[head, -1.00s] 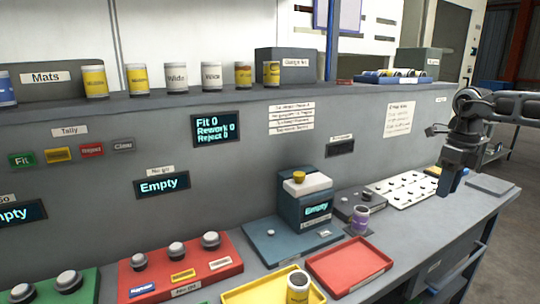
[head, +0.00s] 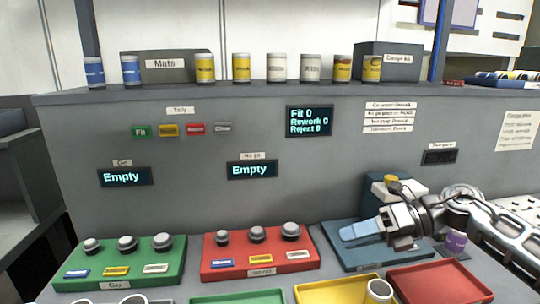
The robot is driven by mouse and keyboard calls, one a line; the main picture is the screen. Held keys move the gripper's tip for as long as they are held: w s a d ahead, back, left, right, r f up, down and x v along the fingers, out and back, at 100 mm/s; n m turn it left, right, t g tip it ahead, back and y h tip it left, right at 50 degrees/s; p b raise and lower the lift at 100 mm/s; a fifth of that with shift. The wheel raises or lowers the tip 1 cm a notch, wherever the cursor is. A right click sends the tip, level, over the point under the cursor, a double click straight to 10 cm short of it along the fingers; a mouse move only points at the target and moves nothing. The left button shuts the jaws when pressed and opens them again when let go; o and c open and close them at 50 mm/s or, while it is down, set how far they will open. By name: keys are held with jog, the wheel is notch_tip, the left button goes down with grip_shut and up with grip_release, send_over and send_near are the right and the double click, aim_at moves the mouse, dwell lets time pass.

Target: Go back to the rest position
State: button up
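My gripper (head: 348,235) is at the right of the head view, pointing left, in front of the blue gauge station (head: 350,258). Its bluish fingertips overlap in this view, so the gap between them does not show. No object is visible at the fingertips. My arm reaches in from the right edge and partly hides the gauge station and its yellow-knobbed block (head: 391,181).
A green tray (head: 172,268) and a red tray (head: 313,262) hold dark-based knobs. A yellow tray (head: 320,292), another red tray (head: 440,284), a purple-labelled can (head: 456,241) and a yellow-labelled can (head: 379,291) are nearby. Several cans line the shelf (head: 280,94).

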jog(key=s+a+r+m+t+y+b, duration=0.1)
jog(key=s+a+r+y, duration=0.2)
jog(key=a, duration=0.4)
jog(key=s+a+r+m+y, duration=0.15)
jog(key=a+y, duration=0.25)
jog(key=a, duration=0.4)
jog(key=s+a+r+m+t+y+b, duration=0.25)
jog(key=s+m+t, duration=0.45)
jog(key=m+t, duration=0.4)
jog(key=s+d+f+m+t+h+b, duration=0.1)
jog(key=s+d+f+m+t+h, duration=0.3)
jog(key=s+f+m+h, duration=0.5)
jog(key=s+d+f+m+t+h+b, duration=0.1)
jog(key=s+d+f+m+t+h, duration=0.4)
jog(key=s+m+h, duration=0.7)
jog(key=s+d+f+m+g+h+b, duration=0.1)
jog(key=s+d+f+m+g, duration=0.1)
jog(key=s, duration=0.5)
jog(key=s+d+f+m+g+h, duration=0.1)
jog(key=s+d+f+m+g, duration=0.2)
jog(key=s+d+g, duration=0.3)
jog(key=shift+s+d+f+m+g+b, duration=0.35)
jog(key=shift+s+d+f, duration=0.25)
jog(key=shift+s+f, duration=0.3)
